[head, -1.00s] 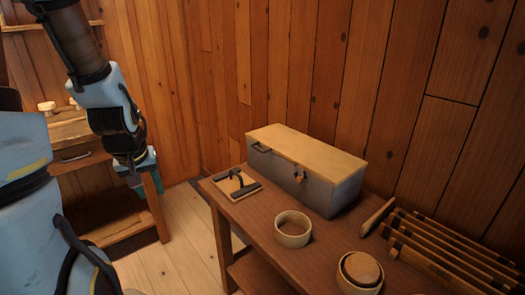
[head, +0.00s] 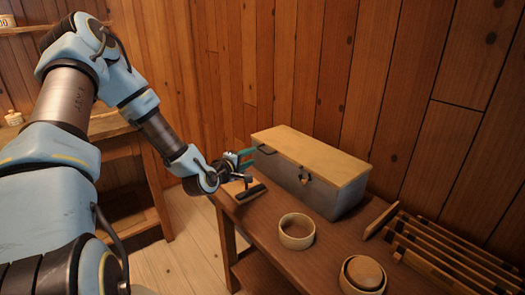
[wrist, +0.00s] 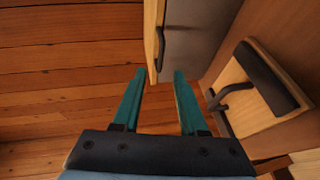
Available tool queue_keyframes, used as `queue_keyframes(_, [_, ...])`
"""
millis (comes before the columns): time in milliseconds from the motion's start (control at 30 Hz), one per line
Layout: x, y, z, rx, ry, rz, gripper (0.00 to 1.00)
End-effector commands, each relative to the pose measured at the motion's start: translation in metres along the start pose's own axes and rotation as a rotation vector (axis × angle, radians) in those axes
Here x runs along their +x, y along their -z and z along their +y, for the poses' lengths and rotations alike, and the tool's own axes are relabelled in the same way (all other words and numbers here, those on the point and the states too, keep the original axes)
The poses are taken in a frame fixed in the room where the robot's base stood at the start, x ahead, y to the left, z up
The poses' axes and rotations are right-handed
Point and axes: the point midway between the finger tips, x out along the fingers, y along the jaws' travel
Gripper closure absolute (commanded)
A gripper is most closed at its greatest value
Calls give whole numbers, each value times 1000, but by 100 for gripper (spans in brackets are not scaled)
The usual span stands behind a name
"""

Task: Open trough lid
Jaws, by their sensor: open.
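The trough is a grey box (head: 320,195) with a flat pale wooden lid (head: 312,152), shut, on the wooden table. A dark handle (head: 266,150) sits near the left end of the front, and a latch (head: 303,178) is near the middle. My gripper (head: 249,157) is open and empty, just left of the handle in the head view. In the wrist view my two teal fingers (wrist: 156,74) point at the lid's edge (wrist: 151,35), with the dark handle (wrist: 161,48) just ahead of them. They look apart from it.
A wooden board with a dark grip (head: 249,192) lies beside the trough, partly under my gripper; it also shows in the wrist view (wrist: 255,92). A wooden ring (head: 296,232), a round pot (head: 363,274) and a slatted rack (head: 450,255) stand on the table. A plank wall is behind.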

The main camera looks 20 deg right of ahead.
Motion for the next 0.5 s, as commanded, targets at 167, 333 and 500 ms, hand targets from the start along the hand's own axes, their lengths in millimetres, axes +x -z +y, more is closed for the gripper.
queue_keyframes(167, [34, -1, 3, 2, 0, -1, 58])
queue_keyframes(333, [63, -1, 2, 2, 2, -2, 58])
queue_keyframes(500, [82, 0, 0, 2, 3, -1, 58])
